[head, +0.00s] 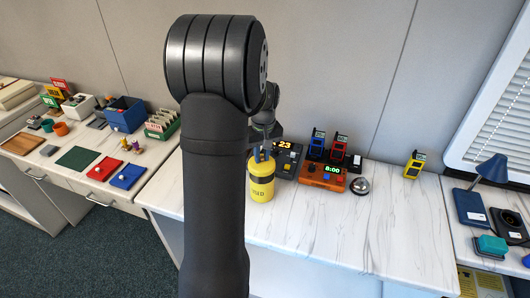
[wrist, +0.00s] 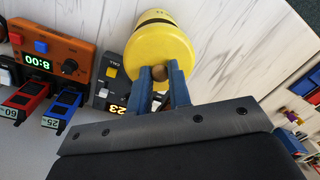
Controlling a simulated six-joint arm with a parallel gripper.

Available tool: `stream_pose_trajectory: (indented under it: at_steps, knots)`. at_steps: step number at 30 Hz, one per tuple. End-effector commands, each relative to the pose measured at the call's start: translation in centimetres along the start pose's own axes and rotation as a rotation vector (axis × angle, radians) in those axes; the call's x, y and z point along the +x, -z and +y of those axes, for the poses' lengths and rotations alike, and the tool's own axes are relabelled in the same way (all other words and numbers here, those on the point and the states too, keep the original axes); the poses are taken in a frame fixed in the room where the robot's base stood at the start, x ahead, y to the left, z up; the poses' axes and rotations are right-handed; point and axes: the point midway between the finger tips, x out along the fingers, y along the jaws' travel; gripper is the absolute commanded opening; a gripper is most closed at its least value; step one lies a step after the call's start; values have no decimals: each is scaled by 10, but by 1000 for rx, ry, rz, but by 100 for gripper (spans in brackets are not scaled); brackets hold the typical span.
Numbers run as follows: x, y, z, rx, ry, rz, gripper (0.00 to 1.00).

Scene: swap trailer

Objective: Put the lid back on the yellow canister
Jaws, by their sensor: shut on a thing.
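The yellow canister (head: 260,191) stands on the white marbled counter, with dark lettering on its side and a dark band near its top. In the wrist view its side and dark band (wrist: 153,17) show behind the lid. The round yellow lid (wrist: 145,48) has a small brown knob (wrist: 155,72). My gripper (wrist: 158,74) has its blue fingers shut on this knob. In the head view my gripper (head: 262,155) is directly above the canister, and the lid is at or just over its top. I cannot tell whether the lid is fully seated.
A control box reading 23 (head: 288,157) stands close right of the canister. An orange clock (head: 322,177), a silver bell (head: 359,186) and small blue and red devices (head: 340,147) are farther right. The counter's front (head: 330,235) is clear.

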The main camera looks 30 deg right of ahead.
Motion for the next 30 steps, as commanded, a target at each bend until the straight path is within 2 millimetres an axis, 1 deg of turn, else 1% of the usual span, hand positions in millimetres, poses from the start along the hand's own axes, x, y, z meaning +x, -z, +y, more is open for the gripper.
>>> stream_pose_trajectory:
  at_steps: [6, 13, 19, 30]
  knots:
    - [22, 0, 1, 1, 1, -2, 0]
    - [40, 0, 2, 2, 1, -1, 0]
    - [46, 0, 2, 2, 0, 0, 0]
    - [47, 0, 2, 2, -1, 1, 0]
